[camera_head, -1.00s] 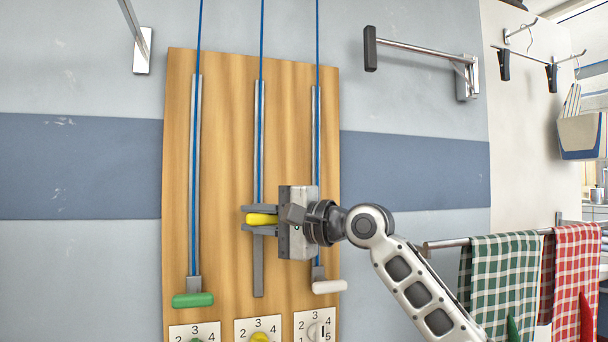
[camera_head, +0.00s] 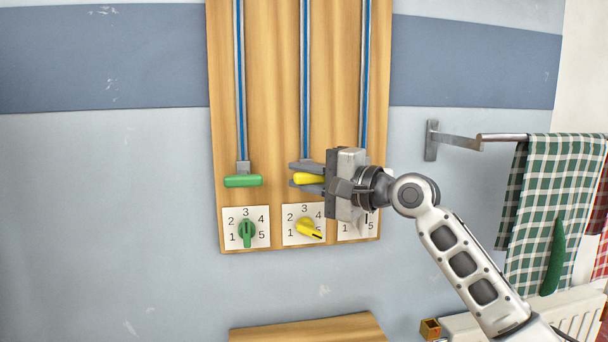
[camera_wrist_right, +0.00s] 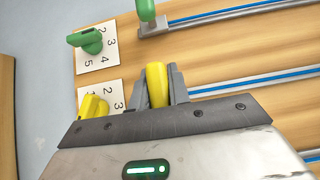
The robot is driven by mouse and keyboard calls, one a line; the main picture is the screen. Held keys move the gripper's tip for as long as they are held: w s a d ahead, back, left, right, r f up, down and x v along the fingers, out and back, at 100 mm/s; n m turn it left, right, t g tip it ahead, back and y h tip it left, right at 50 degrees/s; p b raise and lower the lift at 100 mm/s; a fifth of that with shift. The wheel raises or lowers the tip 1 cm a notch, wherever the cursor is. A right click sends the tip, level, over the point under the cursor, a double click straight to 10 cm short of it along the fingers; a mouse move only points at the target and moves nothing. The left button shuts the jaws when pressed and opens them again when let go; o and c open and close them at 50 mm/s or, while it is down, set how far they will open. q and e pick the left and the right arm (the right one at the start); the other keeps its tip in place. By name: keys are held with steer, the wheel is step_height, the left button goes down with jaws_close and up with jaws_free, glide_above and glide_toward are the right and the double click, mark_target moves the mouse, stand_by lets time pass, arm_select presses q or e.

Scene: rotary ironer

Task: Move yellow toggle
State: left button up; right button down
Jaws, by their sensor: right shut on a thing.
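The yellow toggle (camera_head: 309,178) is a rounded bar at the lower end of the middle blue-lined rail (camera_head: 306,80) on a wooden board (camera_head: 270,60). My right gripper (camera_head: 308,179) is shut on it from the right, one finger above and one below. In the right wrist view the yellow toggle (camera_wrist_right: 156,84) sits between the grey fingers (camera_wrist_right: 158,88). It is about level with the green toggle (camera_head: 243,181) on the left rail. Below it, a yellow knob (camera_head: 309,229) on a numbered plate points toward 5. My left gripper is not in view.
A green knob (camera_head: 247,233) sits on its own plate at the left. My gripper mostly hides the right rail's lower end and its dial (camera_head: 365,225). A towel rail with a green checked towel (camera_head: 550,210) is at the right. A wooden surface (camera_head: 305,330) lies below.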

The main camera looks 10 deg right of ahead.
steer(key=c, duration=1.3)
jaws_free()
steer(key=shift+s+a+f, duration=0.1)
steer(key=shift+a+f, duration=0.05)
steer(key=shift+f, duration=0.35)
steer(key=shift+r, duration=0.15)
arm_select(q)
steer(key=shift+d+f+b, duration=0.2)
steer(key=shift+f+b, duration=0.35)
steer(key=shift+b, duration=0.75)
arm_select(e)
steer(key=shift+v, duration=8)
